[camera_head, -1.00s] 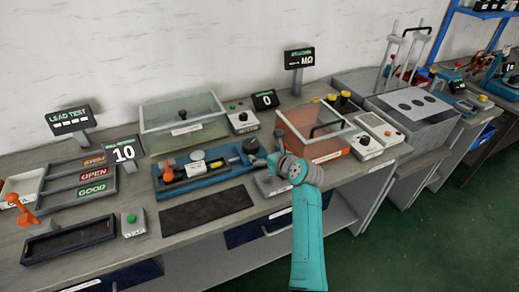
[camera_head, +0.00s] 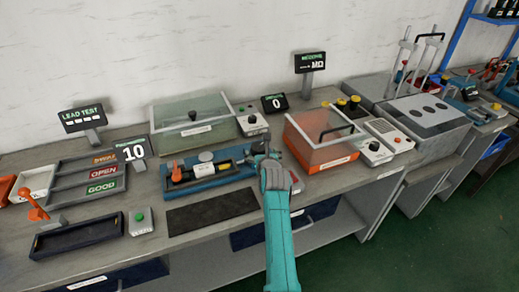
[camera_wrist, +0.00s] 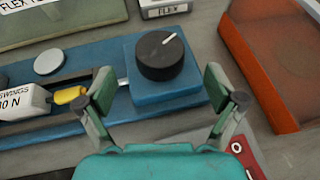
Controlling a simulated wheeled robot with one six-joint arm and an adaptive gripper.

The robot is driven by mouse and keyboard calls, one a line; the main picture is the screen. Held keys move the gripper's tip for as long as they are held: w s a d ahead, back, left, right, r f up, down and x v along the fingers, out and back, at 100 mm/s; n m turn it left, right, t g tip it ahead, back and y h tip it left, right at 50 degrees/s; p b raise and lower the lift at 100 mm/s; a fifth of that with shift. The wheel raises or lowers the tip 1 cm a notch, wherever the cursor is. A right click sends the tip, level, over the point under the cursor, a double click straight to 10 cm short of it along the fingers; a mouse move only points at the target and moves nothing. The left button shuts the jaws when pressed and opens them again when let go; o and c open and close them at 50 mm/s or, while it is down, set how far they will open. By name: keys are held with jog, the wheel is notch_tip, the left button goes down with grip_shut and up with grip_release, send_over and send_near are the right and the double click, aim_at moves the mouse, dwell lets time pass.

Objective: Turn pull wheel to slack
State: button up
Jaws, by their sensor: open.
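The pull wheel is a black round knob (camera_wrist: 160,56) with a white pointer line, on a blue block at the right end of the blue pull fixture (camera_head: 207,182). In the wrist view the pointer aims up and to the right. My gripper (camera_wrist: 162,88) is open, its two fingertips spread to the near left and near right of the knob, with no contact visible. In the head view my gripper (camera_head: 262,150) is over the fixture's right end and hides the knob. A white block marked with "N" and a yellow part (camera_wrist: 70,95) sit left of the knob.
An orange-framed clear box (camera_head: 322,140) stands close right of my gripper. A green-lidded box (camera_head: 193,120) is behind the fixture. A display reading 10 (camera_head: 133,153) stands left. A dark mat (camera_head: 212,210) lies in front.

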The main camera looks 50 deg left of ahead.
aim_at(260, 149)
jog(key=shift+x, duration=2.65)
jog(key=c, duration=1.1)
